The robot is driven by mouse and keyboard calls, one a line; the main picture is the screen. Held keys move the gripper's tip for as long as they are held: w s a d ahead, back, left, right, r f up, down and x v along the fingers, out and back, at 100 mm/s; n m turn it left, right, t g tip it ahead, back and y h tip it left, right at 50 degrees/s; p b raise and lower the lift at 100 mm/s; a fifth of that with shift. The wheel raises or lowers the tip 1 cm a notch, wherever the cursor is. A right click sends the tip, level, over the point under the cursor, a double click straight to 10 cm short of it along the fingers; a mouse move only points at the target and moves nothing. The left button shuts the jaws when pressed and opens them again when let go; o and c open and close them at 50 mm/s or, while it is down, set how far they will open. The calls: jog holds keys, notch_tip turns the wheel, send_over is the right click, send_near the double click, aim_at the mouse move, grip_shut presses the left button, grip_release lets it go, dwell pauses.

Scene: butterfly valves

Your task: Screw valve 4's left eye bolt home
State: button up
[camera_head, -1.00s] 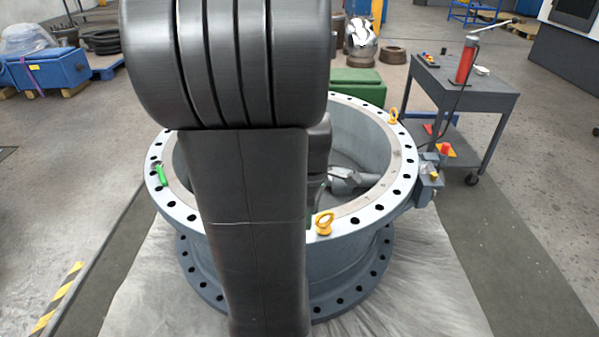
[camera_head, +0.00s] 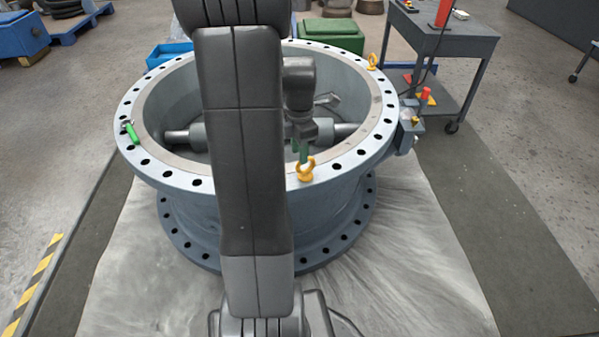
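The valve (camera_head: 190,175) is a large grey-blue ring body with a pale flange full of dark bolt holes, lying flat. A yellow eye bolt (camera_head: 306,170) stands on the near flange, right of my arm; it is the more left of two. The other yellow eye bolt (camera_head: 373,62) stands on the far right flange. My gripper (camera_head: 302,154) points down just behind the near eye bolt, its green-tipped fingers close to the ring. I cannot tell whether they touch it or how far they are apart. The bolt's shank is hidden.
A green-handled tool (camera_head: 131,132) lies on the left flange. A grey cart (camera_head: 450,40) stands behind right, a green box (camera_head: 330,35) behind. My arm hides part of the ring.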

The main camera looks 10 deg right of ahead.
aim_at(299, 174)
notch_tip(299, 174, down, 7)
jog(key=shift+r+b, duration=0.1)
jog(key=shift+b, duration=0.9)
grip_shut()
